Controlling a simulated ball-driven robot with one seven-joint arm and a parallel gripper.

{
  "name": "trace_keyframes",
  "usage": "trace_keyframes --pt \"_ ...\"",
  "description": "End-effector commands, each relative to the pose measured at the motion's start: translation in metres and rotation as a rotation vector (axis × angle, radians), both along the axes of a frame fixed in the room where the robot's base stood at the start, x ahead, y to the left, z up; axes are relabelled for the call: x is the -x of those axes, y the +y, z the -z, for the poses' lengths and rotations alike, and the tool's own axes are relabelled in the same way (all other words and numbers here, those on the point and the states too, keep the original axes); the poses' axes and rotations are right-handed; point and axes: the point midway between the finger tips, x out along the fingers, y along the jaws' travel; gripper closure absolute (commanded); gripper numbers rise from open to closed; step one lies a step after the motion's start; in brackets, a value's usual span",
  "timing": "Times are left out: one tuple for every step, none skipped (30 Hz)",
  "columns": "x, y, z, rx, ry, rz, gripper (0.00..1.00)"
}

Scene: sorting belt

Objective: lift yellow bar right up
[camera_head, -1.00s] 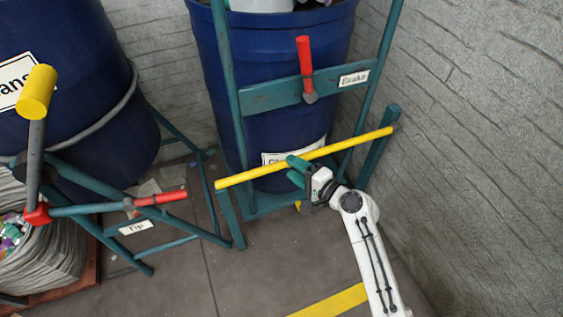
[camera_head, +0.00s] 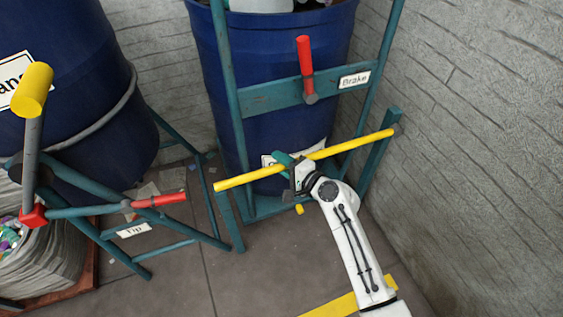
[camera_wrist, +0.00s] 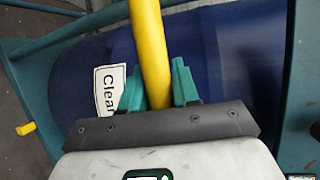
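One green finger shows on the far side of the bar in the head view. In the wrist view the yellow bar (camera_wrist: 148,50) runs down between the two green fingers of my gripper (camera_wrist: 158,85). The fingers lie close along both sides of it. I cannot tell whether they press on it.
A blue drum (camera_head: 285,60) stands behind the bar, with a red handle (camera_head: 305,55) beside the Brake label. A stone wall (camera_head: 480,120) is close on the right. A Tip lever with a red grip (camera_head: 160,199) and a yellow-topped lever (camera_head: 33,90) stand at left.

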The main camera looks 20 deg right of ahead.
Motion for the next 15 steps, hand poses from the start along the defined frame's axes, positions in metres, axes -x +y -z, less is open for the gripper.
trace_keyframes --pt "0.0002 0.0000 0.0004 0.000 0.001 0.000 0.77" --pt "0.0002 0.0000 0.0005 0.000 0.001 0.000 0.80" --pt "0.0002 0.0000 0.0005 0.000 0.001 0.000 0.84" --pt "0.0002 0.0000 0.0005 0.000 0.001 0.000 0.87" --pt "0.0003 -0.0001 0.0006 0.000 0.001 0.000 0.90" --pt "0.0003 -0.0001 0.0006 0.000 0.001 0.000 0.93" --pt "0.0003 -0.0001 0.0006 0.000 0.001 0.000 0.96" --pt "0.0003 -0.0001 0.0007 0.000 0.001 0.000 0.99" --pt "0.0003 -0.0001 0.0007 0.000 0.001 0.000 1.00" --pt "0.0003 -0.0001 0.0007 0.000 0.001 0.000 1.00" --pt "0.0003 -0.0001 0.0007 0.000 0.001 0.000 1.00" --pt "0.0003 -0.0001 0.0007 0.000 0.001 0.000 1.00" --pt "0.0003 -0.0001 0.0007 0.000 0.001 0.000 1.00" --pt "0.0004 -0.0001 0.0008 0.000 0.001 0.000 1.00" --pt "0.0004 -0.0001 0.0008 0.000 0.001 0.000 1.00"
